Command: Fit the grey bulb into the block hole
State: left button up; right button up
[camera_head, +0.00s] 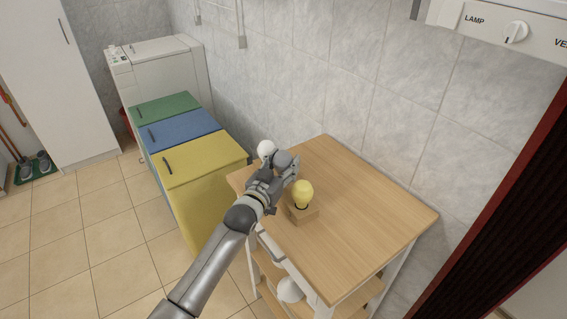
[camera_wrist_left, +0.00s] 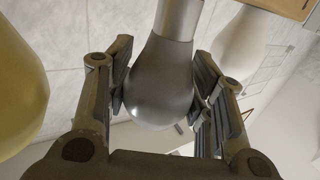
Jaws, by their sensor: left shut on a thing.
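My left gripper (camera_head: 281,170) is shut on the grey bulb (camera_head: 284,157), above the back left part of the wooden table (camera_head: 365,215). In the left wrist view the fingers (camera_wrist_left: 165,95) press on both sides of the round glass of the grey bulb (camera_wrist_left: 160,85), and its lighter neck points away from the gripper. A yellow bulb (camera_head: 303,192) stands upright in a small wooden block (camera_head: 304,216) on the table. A white bulb (camera_head: 266,149) is just left of the grey one; its base is hidden in the head view. My right gripper is not in view.
Yellow (camera_head: 205,160), blue (camera_head: 180,128) and green (camera_head: 163,107) lidded bins stand left of the table. A tiled wall (camera_head: 400,110) runs behind it. The right part of the tabletop is clear. White dishes (camera_head: 290,290) sit on a shelf below.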

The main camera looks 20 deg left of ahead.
pick_arm(q)
jog(key=shift+f+b, duration=0.55)
jog(key=shift+f, duration=0.15)
jog(key=o, duration=0.7)
jog(key=shift+c, duration=0.2)
jog(key=o, duration=0.4)
jog(key=shift+s+f, duration=0.1)
notch_tip(320, 180, up, 11)
jog(key=shift+f, duration=0.2)
